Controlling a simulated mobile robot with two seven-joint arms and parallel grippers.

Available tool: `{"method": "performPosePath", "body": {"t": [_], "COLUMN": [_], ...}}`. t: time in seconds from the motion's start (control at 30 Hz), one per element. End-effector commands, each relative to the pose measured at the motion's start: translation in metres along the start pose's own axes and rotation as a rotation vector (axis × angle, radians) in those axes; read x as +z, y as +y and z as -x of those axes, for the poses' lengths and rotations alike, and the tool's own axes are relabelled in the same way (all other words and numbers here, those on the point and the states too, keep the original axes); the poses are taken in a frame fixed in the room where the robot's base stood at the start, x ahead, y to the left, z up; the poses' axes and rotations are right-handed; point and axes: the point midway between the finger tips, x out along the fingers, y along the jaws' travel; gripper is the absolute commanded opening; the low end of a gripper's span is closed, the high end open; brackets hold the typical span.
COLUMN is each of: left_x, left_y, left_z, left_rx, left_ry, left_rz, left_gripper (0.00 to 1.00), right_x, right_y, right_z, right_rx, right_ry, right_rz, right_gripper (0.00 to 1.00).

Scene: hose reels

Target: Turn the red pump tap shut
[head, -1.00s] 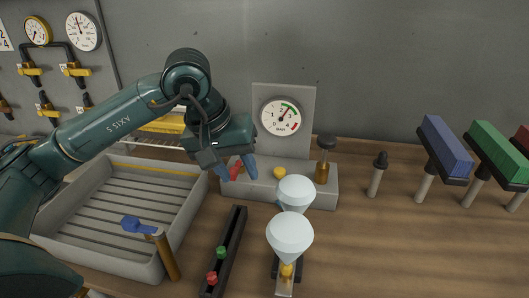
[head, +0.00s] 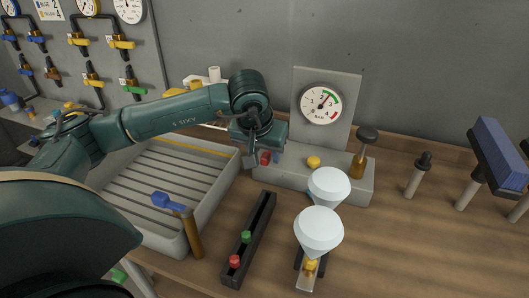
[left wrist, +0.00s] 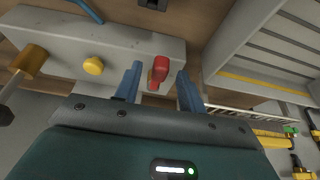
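In the head view a little of the red tap (head: 265,157) shows at the left end of the block, partly behind my gripper. My left gripper (left wrist: 157,85) is open, with one blue finger on each side of the red tap. I see a gap between the tap and each finger in the left wrist view. My left gripper also shows in the head view (head: 264,160). My right gripper is not in view.
A pressure gauge (head: 321,102) stands behind the block, with a yellow knob (head: 313,161) and a dark-topped plunger (head: 367,135) on it. A grey slatted tray (head: 183,228) lies at left. Two pale cones (head: 318,232) stand in front of the block.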

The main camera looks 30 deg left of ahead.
Motion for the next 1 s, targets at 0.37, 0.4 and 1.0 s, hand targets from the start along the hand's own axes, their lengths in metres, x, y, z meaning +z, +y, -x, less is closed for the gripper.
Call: {"method": "performPosePath", "body": {"t": [0.37, 0.4, 1.0], "left_x": [0.0002, 0.0002, 0.0000], "left_y": [-0.0001, -0.0001, 0.0000], "left_z": [-0.0092, -0.0092, -0.0086], "left_rx": [0.000, 0.000, 0.000], "left_ry": [0.000, 0.000, 0.001], "left_rz": [-0.001, -0.001, 0.000], "left_gripper": [0.40, 0.40, 0.00], "right_x": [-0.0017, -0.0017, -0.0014], "right_y": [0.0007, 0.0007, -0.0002], "right_z": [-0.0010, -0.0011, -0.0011], "right_rx": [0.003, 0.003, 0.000], "right_ry": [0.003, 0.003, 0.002], "right_rz": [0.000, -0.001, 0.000], "right_gripper": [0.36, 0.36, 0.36]}}
